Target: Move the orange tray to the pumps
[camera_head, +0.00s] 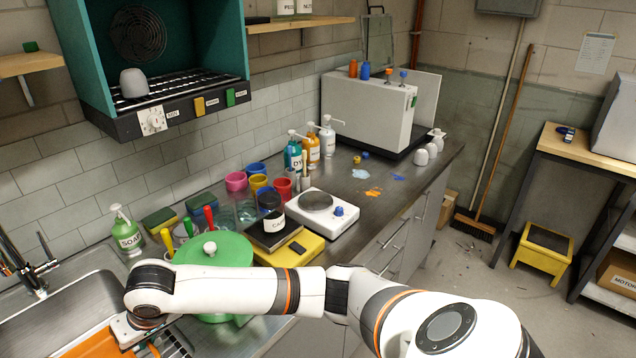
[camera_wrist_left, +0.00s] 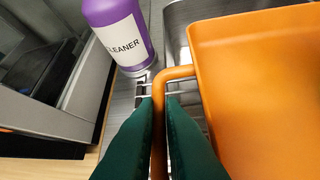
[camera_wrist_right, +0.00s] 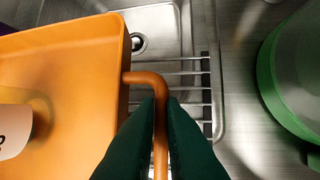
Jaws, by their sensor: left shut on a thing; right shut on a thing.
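The orange tray (camera_head: 93,346) is at the bottom left of the head view, over the sink area and cut off by the frame edge. My right gripper (camera_wrist_right: 161,102) is shut on the tray's bar handle (camera_wrist_right: 150,79). My left gripper (camera_wrist_left: 160,100) is shut on the opposite bar handle (camera_wrist_left: 180,72); it is outside the head view. A white labelled item (camera_wrist_right: 13,132) sits in the tray, partly cut off. Pump bottles stand on the counter by the wall: a blue one (camera_head: 294,155), an orange one (camera_head: 313,150) and a white one (camera_head: 327,138).
A wire rack (camera_wrist_right: 190,78) and the sink (camera_head: 60,308) lie below the tray. The green pot (camera_head: 222,248), yellow scale (camera_head: 290,252), hot plate (camera_head: 318,212) and coloured cups crowd the counter. A purple cleaner bottle (camera_wrist_left: 118,35) stands near the left handle.

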